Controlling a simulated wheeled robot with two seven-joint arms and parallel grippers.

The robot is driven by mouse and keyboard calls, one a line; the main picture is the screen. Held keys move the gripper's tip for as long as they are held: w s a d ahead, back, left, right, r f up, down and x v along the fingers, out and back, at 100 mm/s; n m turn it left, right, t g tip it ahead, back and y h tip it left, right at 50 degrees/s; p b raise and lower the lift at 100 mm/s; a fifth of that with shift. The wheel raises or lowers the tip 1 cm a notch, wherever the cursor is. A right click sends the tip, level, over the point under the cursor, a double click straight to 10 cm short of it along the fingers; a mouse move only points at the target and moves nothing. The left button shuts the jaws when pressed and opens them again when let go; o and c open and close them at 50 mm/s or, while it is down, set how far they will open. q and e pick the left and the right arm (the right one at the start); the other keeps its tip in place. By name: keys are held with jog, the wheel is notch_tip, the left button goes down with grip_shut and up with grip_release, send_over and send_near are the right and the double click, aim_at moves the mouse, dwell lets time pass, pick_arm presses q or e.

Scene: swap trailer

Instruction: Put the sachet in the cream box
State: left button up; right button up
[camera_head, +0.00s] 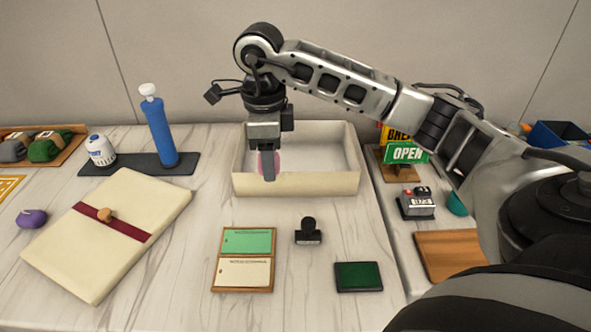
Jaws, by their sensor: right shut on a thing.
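The cream box (335,184) is an open, shallow box at the back middle of the table. My right gripper (268,172) points down over the left part of the box. It is shut on a pink thing, likely the sachet (276,160), of which only small pink edges show beside the fingers. The fingers hide most of it. I cannot tell whether it touches the box floor. My left gripper is not in view.
A cream book with a red band (75,240) lies at the left. A blue pump (160,130) stands behind it. A card holder (243,272), black stamp (308,232) and green pad (358,277) lie in front. An OPEN sign (407,153) stands right of the box.

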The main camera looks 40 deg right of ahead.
aim_at(296, 174)
jog(key=w+d+m+b, duration=0.15)
jog(key=d+m, duration=0.55)
jog(key=m, duration=1.1)
jog(key=f, duration=0.9)
jog(key=shift+s+d+b, duration=0.1)
jog(key=shift+d+b, duration=0.1)
jog(key=shift+b, duration=0.15)
jog(key=shift+f, duration=0.1)
jog(key=shift+f, duration=0.15)
jog(key=o, duration=1)
jog(key=shift+c, duration=0.2)
notch_tip(296, 174, up, 12)
jog(key=shift+r, duration=0.25)
